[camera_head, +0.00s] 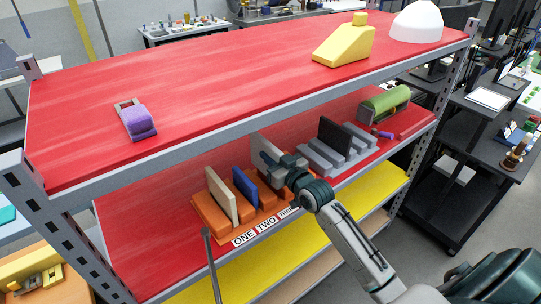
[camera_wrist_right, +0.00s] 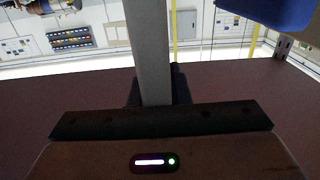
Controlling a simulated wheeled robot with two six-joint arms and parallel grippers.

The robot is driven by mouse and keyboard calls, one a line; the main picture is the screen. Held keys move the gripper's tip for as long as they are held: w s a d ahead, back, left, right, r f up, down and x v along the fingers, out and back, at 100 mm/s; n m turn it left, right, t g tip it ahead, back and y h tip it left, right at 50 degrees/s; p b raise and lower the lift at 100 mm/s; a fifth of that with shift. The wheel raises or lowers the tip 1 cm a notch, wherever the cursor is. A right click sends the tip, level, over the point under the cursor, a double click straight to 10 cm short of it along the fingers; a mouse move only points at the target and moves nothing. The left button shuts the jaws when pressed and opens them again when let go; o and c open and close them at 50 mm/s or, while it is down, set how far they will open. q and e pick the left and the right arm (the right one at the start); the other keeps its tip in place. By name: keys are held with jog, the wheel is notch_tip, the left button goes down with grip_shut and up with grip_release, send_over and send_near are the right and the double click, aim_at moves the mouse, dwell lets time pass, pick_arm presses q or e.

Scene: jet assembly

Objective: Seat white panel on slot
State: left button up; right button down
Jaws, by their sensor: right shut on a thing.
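A pale grey-white panel (camera_head: 264,151) stands upright in the jaws of my right gripper (camera_head: 284,170). In the right wrist view the panel (camera_wrist_right: 148,50) shows edge-on between the dark fingers. It is at the right part of the orange slotted base (camera_head: 209,214) on the red middle shelf. Its lower edge is hidden by the gripper, so I cannot tell whether it is in a slot. A cream panel (camera_head: 221,196) and a blue panel (camera_head: 245,188) stand upright in the base to its left.
Labels ONE, TWO and a partly hidden third (camera_head: 263,227) run along the base's front. A grey slotted rack (camera_head: 330,158) with a black panel (camera_head: 333,134) stands close on the right, with a green cylinder (camera_head: 385,103) beyond.

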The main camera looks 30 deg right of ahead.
notch_tip(320, 180, down, 2)
jog(key=shift+f+b, duration=0.15)
jog(key=shift+b, duration=0.7)
jog(key=shift+f+b, duration=1.5)
jog(key=shift+f, duration=0.25)
jog(key=shift+f, duration=0.25)
jog(key=c, duration=1.3)
grip_release()
jog(key=shift+s, duration=0.1)
jog(key=s, duration=0.5)
jog(key=s+d, duration=0.1)
jog(key=s, duration=0.2)
jog(key=shift+s+d, duration=0.1)
jog(key=shift+s, duration=0.15)
jog(key=shift+s+d, duration=0.15)
jog(key=shift+s, duration=0.9)
